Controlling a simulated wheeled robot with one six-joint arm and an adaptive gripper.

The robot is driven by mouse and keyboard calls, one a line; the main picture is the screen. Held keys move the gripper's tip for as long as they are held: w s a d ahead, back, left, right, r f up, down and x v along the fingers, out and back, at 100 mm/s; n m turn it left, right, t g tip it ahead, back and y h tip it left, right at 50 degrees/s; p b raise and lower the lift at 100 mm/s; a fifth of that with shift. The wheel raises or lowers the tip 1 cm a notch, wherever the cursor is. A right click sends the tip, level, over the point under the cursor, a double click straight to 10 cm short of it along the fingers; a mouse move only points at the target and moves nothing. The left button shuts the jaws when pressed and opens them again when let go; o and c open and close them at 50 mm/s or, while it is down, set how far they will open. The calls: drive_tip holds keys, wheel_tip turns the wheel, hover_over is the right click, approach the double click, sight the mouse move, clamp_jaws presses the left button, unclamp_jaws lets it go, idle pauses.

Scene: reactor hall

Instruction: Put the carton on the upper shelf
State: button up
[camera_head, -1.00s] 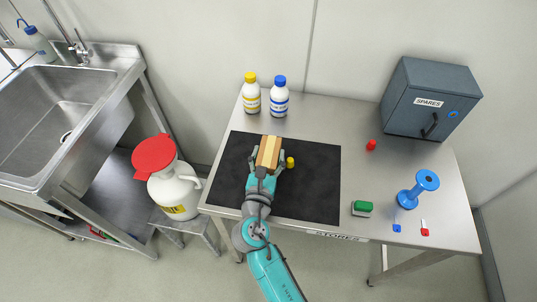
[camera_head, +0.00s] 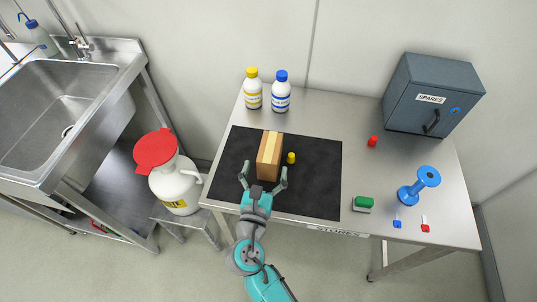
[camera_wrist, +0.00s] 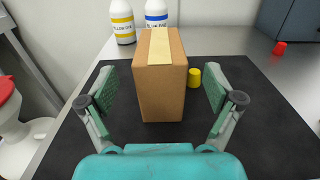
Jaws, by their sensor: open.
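The carton (camera_head: 276,158) is a brown box with a pale tape strip along its top. It stands upright on the black mat (camera_head: 315,180) on the steel table. My gripper (camera_head: 264,174) is open and empty at the carton's near side, low over the mat. In the wrist view the carton (camera_wrist: 161,90) appears centred between the two spread fingers, with a gap on each side. The fingers do not touch it. No upper shelf can be made out in these views.
A small yellow cylinder (camera_head: 291,158) stands close to the carton's right. Two bottles, yellow-capped (camera_head: 252,90) and blue-capped (camera_head: 281,93), stand behind the mat. A grey SPARES cabinet (camera_head: 418,103), blue spool (camera_head: 417,187) and green-topped block (camera_head: 363,204) are at the right.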

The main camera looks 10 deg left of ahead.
sight(270, 151)
drive_tip(key=s, duration=0.5)
drive_tip(key=shift+s, duration=0.25)
drive_tip(key=shift+w+f, duration=0.25)
drive_tip(key=shift+f, duration=0.05)
drive_tip(key=w, duration=0.4)
drive_tip(key=w+f, duration=0.1)
drive_tip(key=w, duration=0.1)
drive_tip(key=shift+w+d, duration=0.1)
drive_tip(key=shift+d, duration=0.25)
drive_tip(key=shift+w+a, duration=0.2)
drive_tip(key=shift+w, duration=2.75)
drive_tip(key=c, duration=1.6)
drive_tip(key=shift+r, duration=0.1)
drive_tip(key=shift+c, duration=0.6)
wheel_tip(270, 151, up, 10)
drive_tip(key=shift+f, duration=0.1)
clamp_jaws()
drive_tip(key=shift+s, duration=0.15)
